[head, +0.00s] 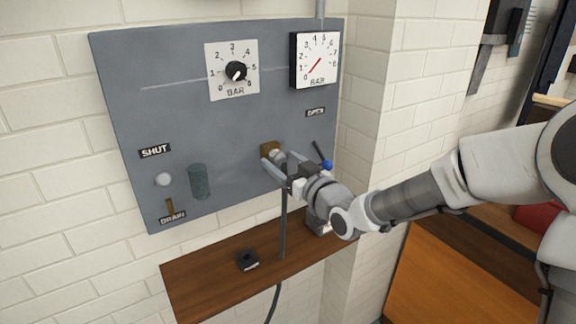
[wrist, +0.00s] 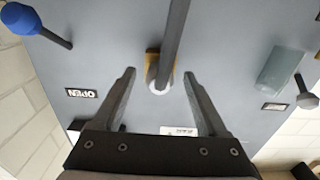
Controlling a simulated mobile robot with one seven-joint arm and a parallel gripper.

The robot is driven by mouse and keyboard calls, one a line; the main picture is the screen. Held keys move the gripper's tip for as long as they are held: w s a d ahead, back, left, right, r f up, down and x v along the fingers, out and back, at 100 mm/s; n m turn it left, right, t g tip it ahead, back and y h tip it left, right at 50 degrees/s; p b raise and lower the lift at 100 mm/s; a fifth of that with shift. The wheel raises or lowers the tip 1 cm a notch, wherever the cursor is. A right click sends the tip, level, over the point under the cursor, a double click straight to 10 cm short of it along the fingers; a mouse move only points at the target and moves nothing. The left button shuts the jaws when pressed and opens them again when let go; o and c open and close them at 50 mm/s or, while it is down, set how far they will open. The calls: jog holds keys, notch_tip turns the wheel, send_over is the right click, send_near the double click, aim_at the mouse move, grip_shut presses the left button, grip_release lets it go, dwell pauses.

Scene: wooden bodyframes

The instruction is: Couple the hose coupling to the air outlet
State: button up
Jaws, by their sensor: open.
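The air outlet is a brass block (head: 268,148) low on the grey panel, right of centre; it also shows in the wrist view (wrist: 151,56). The pale metal hose coupling (head: 277,155) is at the front of the outlet, and in the wrist view (wrist: 157,83) it lies over the brass. Whether it is locked on, I cannot tell. The dark hose (head: 284,215) hangs down from it. My gripper (head: 276,159) is open, and the wrist view (wrist: 159,73) shows its fingers on both sides of the coupling, with gaps. The head view partly hides the coupling behind my fingers.
A blue-ended lever (head: 326,164) is right of the outlet, near the OPEN label (head: 315,112). A glassy cylinder (head: 199,181) and a round knob (head: 163,180) are to the left. A wooden shelf (head: 210,285) below carries a small black block (head: 247,260).

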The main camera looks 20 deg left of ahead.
jog(key=v, duration=1.7)
jog(key=shift+s+b, duration=0.2)
jog(key=shift+b, duration=0.2)
jog(key=shift+d, duration=0.1)
